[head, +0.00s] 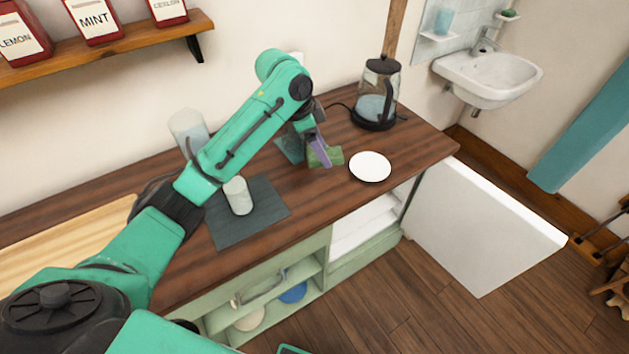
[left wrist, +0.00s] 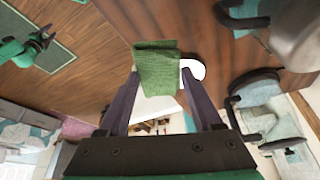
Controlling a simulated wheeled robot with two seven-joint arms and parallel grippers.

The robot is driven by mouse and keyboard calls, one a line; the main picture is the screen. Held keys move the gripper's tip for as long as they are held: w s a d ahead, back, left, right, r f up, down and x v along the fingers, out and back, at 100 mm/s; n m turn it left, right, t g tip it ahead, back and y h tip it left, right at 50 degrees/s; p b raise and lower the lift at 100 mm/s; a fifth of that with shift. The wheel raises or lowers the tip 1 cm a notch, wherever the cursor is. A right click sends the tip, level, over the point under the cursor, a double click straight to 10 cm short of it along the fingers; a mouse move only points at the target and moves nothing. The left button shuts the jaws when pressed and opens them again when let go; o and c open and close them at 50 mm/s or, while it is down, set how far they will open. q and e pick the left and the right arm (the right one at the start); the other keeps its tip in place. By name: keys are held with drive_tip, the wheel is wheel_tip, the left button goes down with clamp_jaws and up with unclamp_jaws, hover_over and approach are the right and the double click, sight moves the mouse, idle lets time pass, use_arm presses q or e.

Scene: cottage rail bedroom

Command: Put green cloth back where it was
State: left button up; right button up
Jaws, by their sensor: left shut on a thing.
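The green cloth (head: 333,155) is in the jaws of my left gripper (head: 319,150), over the wooden counter, just left of the white plate (head: 370,167). In the left wrist view the cloth (left wrist: 156,66) is folded and sits between the two finger ends of my left gripper (left wrist: 160,88). The plate (left wrist: 193,70) shows partly behind it. I cannot tell whether the cloth touches the counter.
On the counter (head: 150,230) a glass kettle (head: 377,95) stands behind the plate. A pale cup (head: 238,196) stands on a dark mat (head: 262,206) to the left, with a clear container (head: 188,128) behind. A white cabinet door (head: 480,225) stands open below.

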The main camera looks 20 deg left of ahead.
use_arm(q)
hover_over(323, 191)
drive_tip(key=a, duration=0.1)
drive_tip(key=f, duration=0.5)
drive_tip(key=f+p, duration=0.1)
drive_tip(key=f, duration=0.1)
drive_tip(key=shift+s+a+f, duration=0.15)
drive_tip(key=shift+s+a, duration=0.05)
drive_tip(key=shift+s, duration=0.15)
drive_tip(key=f, duration=0.5)
drive_tip(key=shift+w+d+f, duration=0.1)
drive_tip(key=shift+d, duration=0.1)
drive_tip(key=shift+a, duration=0.1)
use_arm(e)
drive_tip(key=shift+s+a+r, duration=0.1)
drive_tip(key=shift+a+r, duration=0.65)
drive_tip(key=shift+r, duration=0.2)
use_arm(q)
drive_tip(key=shift+f, duration=0.1)
drive_tip(key=o, duration=1)
drive_tip(key=shift+o, duration=0.9)
use_arm(e)
drive_tip(key=shift+d, duration=0.4)
